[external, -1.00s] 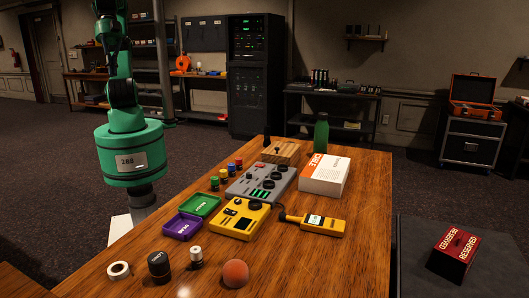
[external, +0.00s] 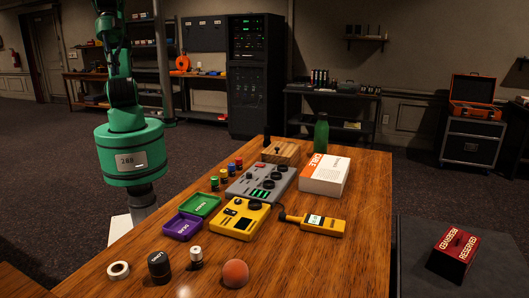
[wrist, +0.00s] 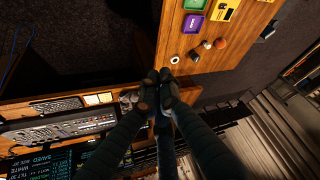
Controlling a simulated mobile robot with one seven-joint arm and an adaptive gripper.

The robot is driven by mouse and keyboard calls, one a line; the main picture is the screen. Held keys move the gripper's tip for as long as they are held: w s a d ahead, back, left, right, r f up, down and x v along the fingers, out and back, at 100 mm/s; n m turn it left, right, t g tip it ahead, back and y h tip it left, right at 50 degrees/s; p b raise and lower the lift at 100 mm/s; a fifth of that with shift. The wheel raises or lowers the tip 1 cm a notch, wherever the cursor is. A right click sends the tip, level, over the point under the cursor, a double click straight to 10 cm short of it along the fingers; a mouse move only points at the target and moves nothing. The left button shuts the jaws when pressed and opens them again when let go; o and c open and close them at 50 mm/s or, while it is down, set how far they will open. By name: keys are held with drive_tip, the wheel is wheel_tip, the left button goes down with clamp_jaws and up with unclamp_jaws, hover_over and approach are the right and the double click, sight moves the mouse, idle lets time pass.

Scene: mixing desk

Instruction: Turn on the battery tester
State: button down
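Two yellow devices lie on the wooden table; I cannot tell for sure which is the battery tester. One is a flat yellow box (external: 240,219) with a small dark display and a dark knob; it also shows at the top of the wrist view (wrist: 226,9). The other is a yellow handheld unit (external: 318,223) with a lit screen and a dark tip. My gripper (wrist: 158,76) is outside the external view. In the wrist view its dark fingers converge, apart from both devices; whether the tips meet is unclear.
In front are a tape roll (external: 118,270), a black cylinder (external: 159,267) and an orange ball (external: 235,273).

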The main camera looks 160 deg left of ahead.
drive_tip(key=w+a+f+n+g+p, duration=0.15)
drive_tip(key=w+a, duration=0.25)
drive_tip(key=w, duration=0.4)
drive_tip(key=w+a+f+n+y, duration=0.1)
drive_tip(key=w+a+f, duration=0.2)
drive_tip(key=w+a, duration=0.3)
drive_tip(key=w+a+f+n+p, duration=0.1)
drive_tip(key=w+a+f+n, duration=0.15)
drive_tip(key=w, duration=0.65)
drive_tip(key=w+a+f+n+g+p, duration=0.1)
drive_tip(key=w+a+f, duration=0.4)
drive_tip(key=a+f, duration=0.3)
drive_tip(key=w+a+f+n+g, duration=0.1)
drive_tip(key=w+a+f+n, duration=0.1)
drive_tip(key=w+a+f, duration=0.4)
drive_tip(key=a+f, duration=0.3)
drive_tip(key=f, duration=0.4)
drive_tip(key=shift+a+y+p, duration=0.2)
drive_tip(key=shift+y+p, duration=0.2)
drive_tip(key=shift+f, duration=0.1)
hover_over(230, 210)
drive_tip(key=f, duration=0.7)
drive_tip(key=f+b, duration=0.1)
drive_tip(key=f, duration=0.3)
drive_tip(key=shift+s+d+f, duration=0.15)
drive_tip(key=shift+s+f, duration=0.1)
drive_tip(key=shift+f, duration=0.05)
drive_tip(key=shift+d+f, duration=0.1)
drive_tip(key=shift+f, duration=0.8)
